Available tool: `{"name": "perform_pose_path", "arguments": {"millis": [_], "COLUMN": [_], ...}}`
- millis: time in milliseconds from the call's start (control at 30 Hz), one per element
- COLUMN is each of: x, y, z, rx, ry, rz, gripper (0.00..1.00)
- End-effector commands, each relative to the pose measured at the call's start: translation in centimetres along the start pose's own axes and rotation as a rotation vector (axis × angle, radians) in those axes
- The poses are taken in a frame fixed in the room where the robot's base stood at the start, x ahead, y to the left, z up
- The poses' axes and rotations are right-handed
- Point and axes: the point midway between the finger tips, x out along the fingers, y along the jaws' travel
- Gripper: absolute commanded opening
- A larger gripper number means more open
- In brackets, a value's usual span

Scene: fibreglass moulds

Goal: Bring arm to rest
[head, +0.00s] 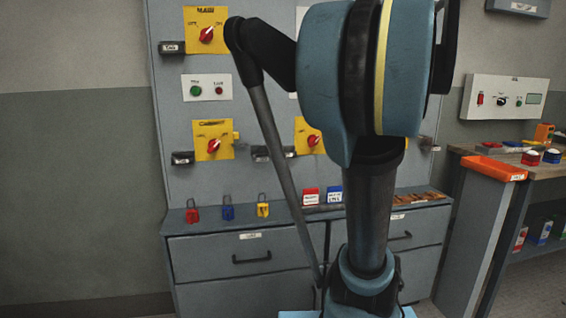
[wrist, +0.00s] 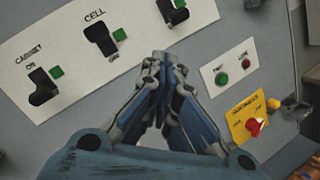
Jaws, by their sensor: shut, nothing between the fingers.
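My gripper (wrist: 170,62) shows in the wrist view with its two fingers closed together and nothing between them. It points toward a grey panel with a white switch plate (wrist: 75,72) marked CABINET and CELL. The fingertips appear in front of the lower right edge of this plate; I cannot tell the distance to it. In the head view my arm stands raised in front of the panel, and my gripper is hidden there.
The grey panel (head: 270,140) carries yellow switch plates with red knobs. Red, blue and yellow padlocks (head: 228,212) stand on the cabinet ledge below. A workbench (head: 475,158) with an orange tray (head: 493,168) is at the right. The left wall side is clear.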

Motion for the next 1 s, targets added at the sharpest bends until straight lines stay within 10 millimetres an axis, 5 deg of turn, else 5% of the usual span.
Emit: {"name": "perform_pose_path", "arguments": {"millis": [267, 500, 700, 1000], "x": [-5.4, -12.5, -19.4, -31.8], "y": [-9.9, -17.6, -22.1, -25.9], "z": [-8.8, -19.3, -28.5, -41.4], "rx": [0.631, 1.101, 1.395, 1.683], "ry": [-0.104, -0.174, -0.226, -0.324], "rz": [-0.324, -0.637, -0.912, -1.38], "gripper": [0.0, 0.0, 0.0, 0.0]}}
